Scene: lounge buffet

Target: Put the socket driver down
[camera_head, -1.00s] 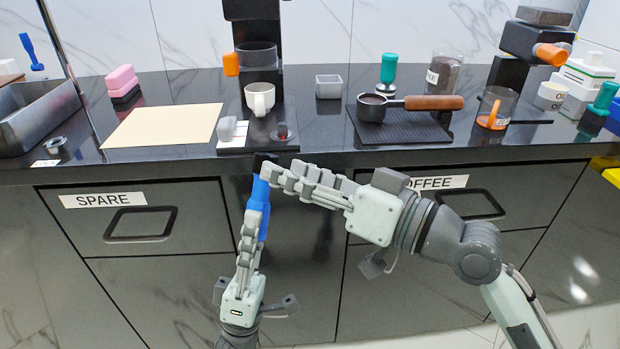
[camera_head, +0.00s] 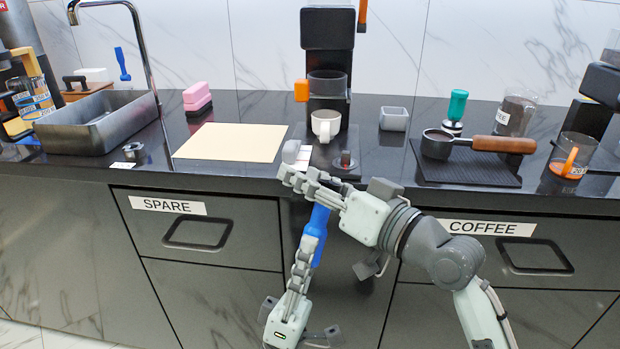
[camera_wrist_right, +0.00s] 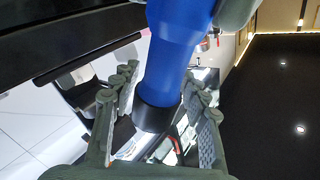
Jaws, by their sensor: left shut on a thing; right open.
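The blue socket driver (camera_head: 319,219) stands roughly upright in front of the counter's front edge in the head view. My left gripper (camera_head: 317,228) is shut on it from below. My right gripper (camera_head: 292,178) is open and reaches across its upper part from the right. In the right wrist view the driver's blue body (camera_wrist_right: 180,55) and black end (camera_wrist_right: 155,116) lie between the open fingers of my right gripper (camera_wrist_right: 163,112). Whether those fingers touch it I cannot tell. In the head view the driver's top is hidden behind my right fingers.
A bare tan mat (camera_head: 228,143) lies on the black counter (camera_head: 365,110). Left of it are a metal nut-like part (camera_head: 134,152) and a sink basin (camera_head: 98,122). Behind my grippers stand a white cup (camera_head: 325,126) and coffee machine (camera_head: 327,30). A portafilter (camera_head: 437,145) lies right.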

